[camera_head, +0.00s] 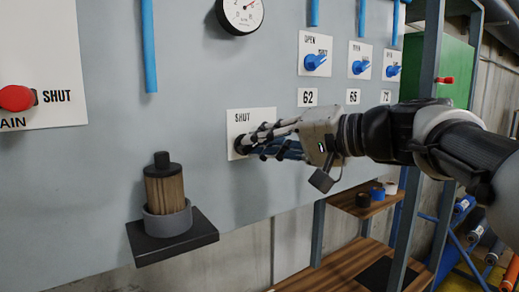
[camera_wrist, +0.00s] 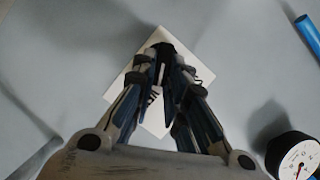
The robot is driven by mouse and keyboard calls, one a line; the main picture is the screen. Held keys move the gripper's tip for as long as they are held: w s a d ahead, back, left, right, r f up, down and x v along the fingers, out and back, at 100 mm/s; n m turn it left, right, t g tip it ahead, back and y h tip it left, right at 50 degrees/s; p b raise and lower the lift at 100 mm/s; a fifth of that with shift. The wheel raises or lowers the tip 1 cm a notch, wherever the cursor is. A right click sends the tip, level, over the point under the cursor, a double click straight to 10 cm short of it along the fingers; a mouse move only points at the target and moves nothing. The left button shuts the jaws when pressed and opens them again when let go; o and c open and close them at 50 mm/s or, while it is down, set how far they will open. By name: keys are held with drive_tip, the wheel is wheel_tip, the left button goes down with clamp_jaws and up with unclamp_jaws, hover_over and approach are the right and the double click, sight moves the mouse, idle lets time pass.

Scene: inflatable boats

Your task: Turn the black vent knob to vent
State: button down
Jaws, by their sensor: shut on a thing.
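The black vent knob (camera_wrist: 161,48) sits on a white plate (camera_head: 239,121) on the grey panel. The plate bears the word SHUT at its upper left; the rest of its lettering is hidden by my fingers. In the head view my gripper (camera_head: 246,143) reaches in from the right with its fingertips at the plate, hiding most of the knob. In the wrist view my gripper (camera_wrist: 164,66) is shut with a fingertip on either side of the knob. The plate looks turned in that view. The knob's pointing direction is hard to tell.
A red knob (camera_head: 16,98) is on another plate at left. Blue knobs (camera_head: 314,62) line the upper right. A gauge (camera_head: 240,12) is above. A small black ledge (camera_head: 176,240) with a wooden-bodied item (camera_head: 166,188) juts out below left. A blue post (camera_head: 408,190) stands at right.

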drive_tip(key=shift+f+m+b, duration=0.2)
drive_tip(key=shift+m+b, duration=0.15)
drive_tip(key=shift+m, duration=0.15)
drive_tip(key=shift+y, duration=0.3)
drive_tip(key=c, duration=1.8)
unclamp_jaws()
drive_tip(key=shift+o, duration=1)
drive_tip(key=shift+w+a, duration=0.1)
drive_tip(key=v, duration=1.2)
